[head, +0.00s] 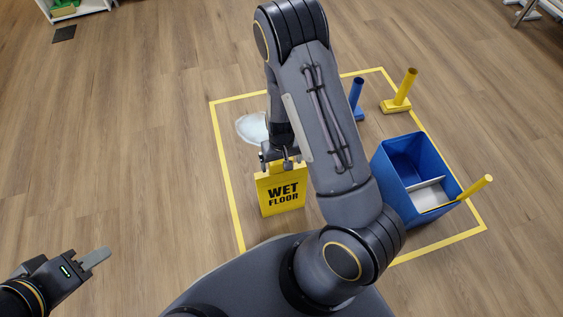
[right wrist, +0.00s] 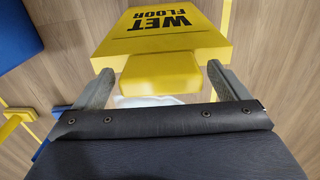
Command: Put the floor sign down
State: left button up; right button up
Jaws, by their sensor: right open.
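The yellow floor sign (head: 283,198) with "WET FLOOR" in black is upright inside the yellow taped rectangle, beside a pale puddle (head: 252,128). It fills the top of the right wrist view (right wrist: 165,35). My right gripper (head: 280,160) is at the sign's top. In the right wrist view its open fingers (right wrist: 160,73) lie on either side of the sign's yellow top handle, with a gap visible. The sign's foot is partly hard to see. My left gripper (head: 95,258) is at the lower left, far from the sign; its finger opening is unclear.
A blue bin (head: 388,172) with a white divider stands at the right inside the tape (head: 228,180). Yellow posts (head: 402,92) and a blue post (head: 356,98) stand nearby. My right arm hides part of the area.

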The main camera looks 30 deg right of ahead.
notch_tip(320, 180, up, 10)
jog(key=p, duration=0.4)
jog(key=shift+r, duration=0.2)
jog(key=s+a+r+t+y, duration=0.1)
jog(key=s+a+r+y, duration=0.15)
jog(key=r, duration=0.65)
jog(key=s+a+r+t+y, duration=0.1)
jog(key=s+r+t+y, duration=0.15)
jog(key=r, duration=0.65)
jog(key=s+r+t, duration=0.1)
jog(key=s+r, duration=0.2)
jog(key=s, duration=0.3)
jog(key=s+r+n+t+h, duration=0.1)
jog(key=s+r, duration=0.3)
jog(key=s, duration=0.2)
jog(key=shift+a+r, duration=0.3)
jog(key=shift+a, duration=0.05)
